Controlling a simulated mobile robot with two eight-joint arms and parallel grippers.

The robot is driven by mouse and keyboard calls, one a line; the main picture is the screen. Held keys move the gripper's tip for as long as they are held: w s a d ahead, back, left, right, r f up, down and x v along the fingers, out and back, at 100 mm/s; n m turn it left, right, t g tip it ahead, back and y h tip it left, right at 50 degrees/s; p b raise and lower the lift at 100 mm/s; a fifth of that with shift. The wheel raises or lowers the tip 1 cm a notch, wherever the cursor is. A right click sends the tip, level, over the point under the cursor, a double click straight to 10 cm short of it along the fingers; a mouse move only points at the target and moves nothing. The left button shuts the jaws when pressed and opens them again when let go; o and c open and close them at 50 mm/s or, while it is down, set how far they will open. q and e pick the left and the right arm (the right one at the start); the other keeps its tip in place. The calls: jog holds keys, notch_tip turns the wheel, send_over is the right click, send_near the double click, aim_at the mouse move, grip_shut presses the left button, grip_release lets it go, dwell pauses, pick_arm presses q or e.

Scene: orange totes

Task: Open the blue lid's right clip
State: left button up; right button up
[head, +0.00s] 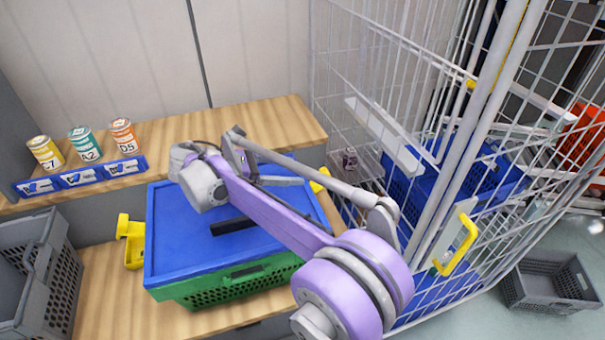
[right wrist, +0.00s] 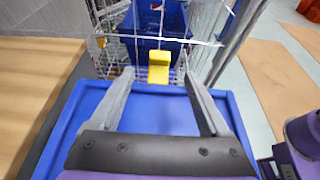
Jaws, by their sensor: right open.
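The blue lid (head: 185,215) lies on a green crate (head: 228,285) on the wooden bench. The right clip (head: 318,186) is yellow and sits at the lid's right edge, partly behind my right arm in the head view. In the right wrist view the right clip (right wrist: 158,66) stands at the lid's far edge, between the fingers' lines. My right gripper (right wrist: 159,78) is open and empty above the lid, its fingers pointing at the clip; contact cannot be told. A second yellow clip (head: 131,241) sticks out at the lid's left side. My left gripper is out of view.
A white wire cage (head: 430,130) stands close on the right, with blue crates (head: 440,185) inside. A grey crate (head: 38,270) is at the left. Several cans (head: 84,145) and blue labels (head: 80,178) are on the shelf behind.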

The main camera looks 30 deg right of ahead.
aim_at(324, 173)
jog(key=x, duration=1.1)
grip_shut()
jog(key=shift+a+h+b, duration=0.2)
jog(key=shift+h+b, duration=0.1)
jog(key=shift+b, duration=0.2)
jog(key=shift+a+h, duration=0.1)
jog(key=shift+h, duration=0.2)
jog(key=shift+r+b, duration=0.25)
jog(key=shift+b, duration=0.05)
